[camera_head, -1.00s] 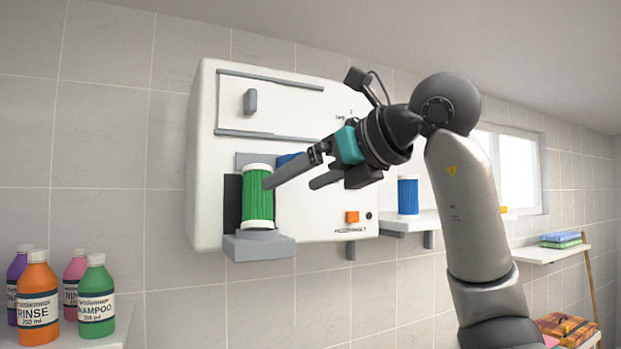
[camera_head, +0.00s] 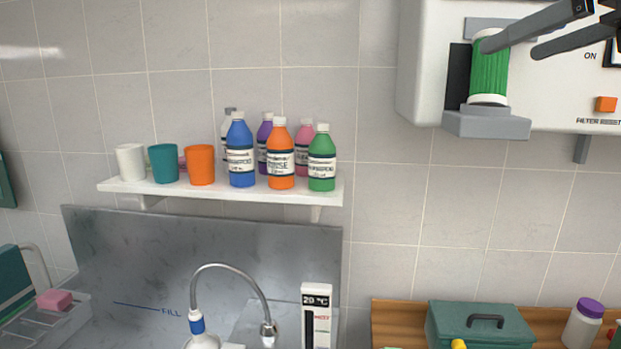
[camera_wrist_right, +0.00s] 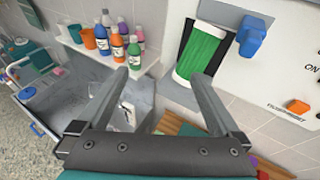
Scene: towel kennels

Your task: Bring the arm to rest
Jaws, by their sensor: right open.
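My right gripper (camera_head: 511,48) is at the upper right of the head view, its two fingers apart with nothing between them. One fingertip overlaps the upper part of a green ribbed filter cartridge (camera_head: 489,78); whether it touches cannot be told from the head view. The cartridge stands upright in a grey holder (camera_head: 487,125) on a white wall unit (camera_head: 427,70). In the right wrist view the open fingers (camera_wrist_right: 158,76) point toward the wall, and the green cartridge (camera_wrist_right: 200,52) shows beyond the right-hand finger. My left gripper is in neither current view.
A white shelf (camera_head: 225,193) holds cups and several bottles. Below are a steel basin back (camera_head: 120,240), a curved tap (camera_head: 245,268) and a thermometer display (camera_head: 316,310). A teal box (camera_head: 480,325) sits on a wooden shelf (camera_head: 390,320). Bare tiled wall lies between bottles and wall unit.

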